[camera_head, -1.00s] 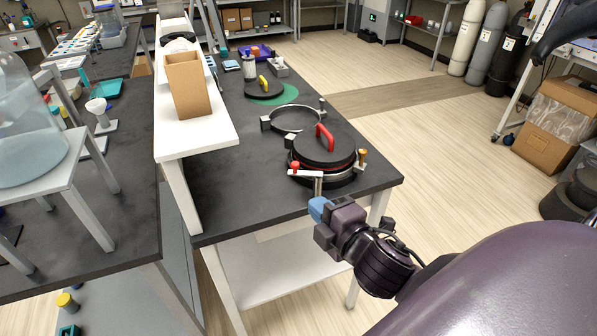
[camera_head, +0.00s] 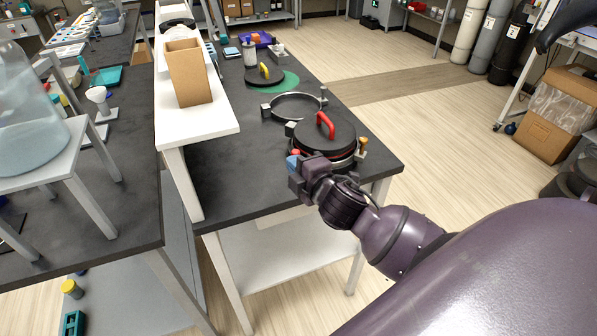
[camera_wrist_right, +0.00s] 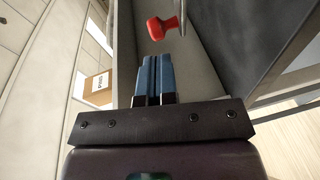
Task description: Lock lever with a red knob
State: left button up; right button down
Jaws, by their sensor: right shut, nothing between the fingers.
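The lock lever's red knob (camera_head: 295,153) shows just above my right gripper in the head view, at the near left side of the round black port lid (camera_head: 326,134) with a red handle. My gripper hides most of the lever. In the right wrist view the red knob (camera_wrist_right: 157,27) is just beyond the fingertips, with a gap between them, beside a grey metal part. My right gripper (camera_head: 292,163) has blue fingers, which are closed together and empty in the wrist view (camera_wrist_right: 154,62). My left gripper is not in view.
The port sits near the front right corner of the dark bench (camera_head: 245,190). An open ring (camera_head: 296,107) and a black lid with a yellow handle (camera_head: 264,75) lie behind it. A brown box (camera_head: 188,72) stands on the white shelf to the left.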

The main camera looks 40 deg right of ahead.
jog(key=shift+w+d+f, duration=0.1)
jog(key=shift+w+d, duration=0.35)
jog(key=shift+d, duration=0.1)
